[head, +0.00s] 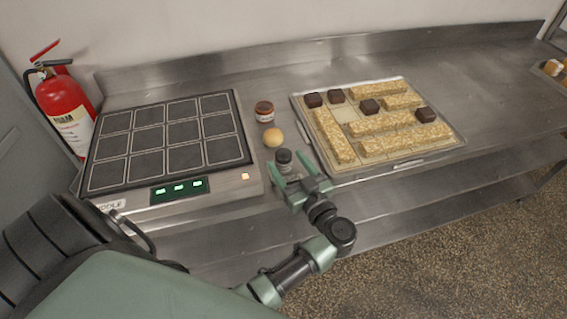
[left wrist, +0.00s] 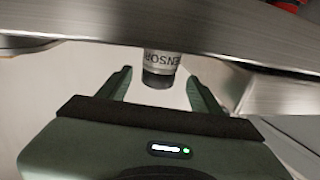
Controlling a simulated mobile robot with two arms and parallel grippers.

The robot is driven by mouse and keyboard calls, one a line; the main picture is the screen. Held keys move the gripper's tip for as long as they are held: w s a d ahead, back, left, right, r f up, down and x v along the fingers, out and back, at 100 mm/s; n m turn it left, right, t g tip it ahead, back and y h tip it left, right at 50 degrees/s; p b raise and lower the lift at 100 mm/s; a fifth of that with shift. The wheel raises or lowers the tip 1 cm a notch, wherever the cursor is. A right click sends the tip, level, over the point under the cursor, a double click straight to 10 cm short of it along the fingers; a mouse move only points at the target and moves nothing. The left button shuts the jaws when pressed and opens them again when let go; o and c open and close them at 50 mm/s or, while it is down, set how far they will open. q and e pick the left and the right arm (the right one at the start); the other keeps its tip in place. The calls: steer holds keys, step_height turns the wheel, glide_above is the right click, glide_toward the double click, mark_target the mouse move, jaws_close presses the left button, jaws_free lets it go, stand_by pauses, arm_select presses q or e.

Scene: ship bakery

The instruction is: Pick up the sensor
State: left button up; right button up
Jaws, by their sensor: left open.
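The sensor (head: 284,160) is a small cylinder with a dark cap, standing on the steel counter between the griddle and the tray. In the left wrist view the sensor (left wrist: 160,66) shows its grey label, with its dark end between the fingers. My left gripper (head: 291,178) is open, with its fingers around the near side of the sensor. In the left wrist view the left gripper (left wrist: 160,82) has a visible gap on both sides of the sensor. My right gripper is not in view.
A griddle (head: 167,141) is at the left, close to the sensor. A round yellowish item (head: 273,137) and a small jar (head: 264,111) stand just behind it. A tray (head: 398,164) with bars and dark cubes lies to the right. A fire extinguisher (head: 64,108) is far left.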

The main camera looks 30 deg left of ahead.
mark_target(287, 162)
arm_select(q)
steer(key=x, duration=0.2)
steer(key=shift+w+a+f+b, duration=0.15)
steer(key=shift+w+a+b, duration=0.1)
steer(key=shift+b, duration=0.15)
steer(key=shift+w+a, duration=0.15)
steer(key=shift+a, duration=0.15)
jaws_close()
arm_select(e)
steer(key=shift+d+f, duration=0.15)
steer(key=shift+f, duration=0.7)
